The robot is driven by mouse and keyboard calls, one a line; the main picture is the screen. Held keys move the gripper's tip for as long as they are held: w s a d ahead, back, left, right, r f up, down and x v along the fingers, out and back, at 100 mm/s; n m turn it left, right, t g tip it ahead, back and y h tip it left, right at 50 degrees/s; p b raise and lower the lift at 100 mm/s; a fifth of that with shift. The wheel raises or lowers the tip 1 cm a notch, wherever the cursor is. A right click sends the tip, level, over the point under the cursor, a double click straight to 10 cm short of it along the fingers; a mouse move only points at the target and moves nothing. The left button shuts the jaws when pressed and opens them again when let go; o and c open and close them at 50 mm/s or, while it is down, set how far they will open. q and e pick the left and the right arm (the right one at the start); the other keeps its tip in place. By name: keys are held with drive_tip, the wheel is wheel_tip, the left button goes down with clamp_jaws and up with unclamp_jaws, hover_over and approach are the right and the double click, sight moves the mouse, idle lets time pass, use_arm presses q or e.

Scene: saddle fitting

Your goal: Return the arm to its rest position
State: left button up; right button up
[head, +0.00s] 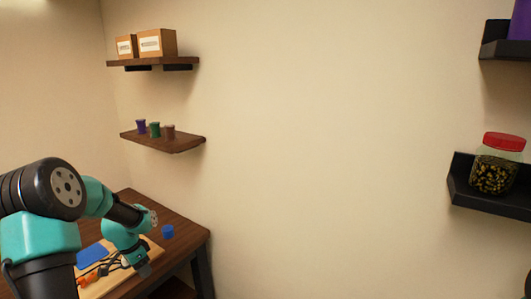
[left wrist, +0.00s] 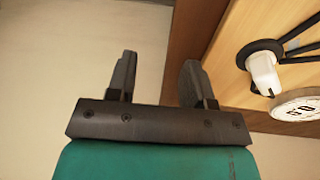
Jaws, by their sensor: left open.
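My left arm comes in from the lower left in the head view, over the brown table (head: 190,228). Its gripper (head: 143,268) hangs low near the right side of a light wooden board. In the left wrist view the two fingers of the left gripper (left wrist: 158,78) stand well apart, with nothing between them. The gap faces the pale floor or wall and the dark edge of the table. My right gripper is in neither view.
The wooden board (head: 152,249) carries a blue pad (head: 92,256), orange items (head: 87,281) and black loops. A blue cylinder (head: 167,231) stands beside it. In the wrist view, a white-and-black fitting (left wrist: 263,72) and a round, marked disc (left wrist: 297,105) lie close right. Wall shelves (head: 165,142) hang behind.

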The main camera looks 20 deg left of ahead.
use_arm(q)
drive_tip(key=w+d+f+n+h, duration=0.1)
drive_tip(key=d+f, duration=0.7)
drive_tip(key=d, duration=0.4)
drive_tip(key=w+d+f+n+h, duration=0.1)
drive_tip(key=d+f+n, duration=0.1)
drive_tip(key=d+f, duration=0.8)
drive_tip(key=s+d+f+n, duration=0.1)
drive_tip(key=s+d+f, duration=0.1)
drive_tip(key=s+d, duration=0.3)
drive_tip(key=s+d+f+n, duration=0.1)
drive_tip(key=s+d, duration=0.4)
drive_tip(key=d, duration=0.7)
drive_tip(key=shift+x, duration=0.75)
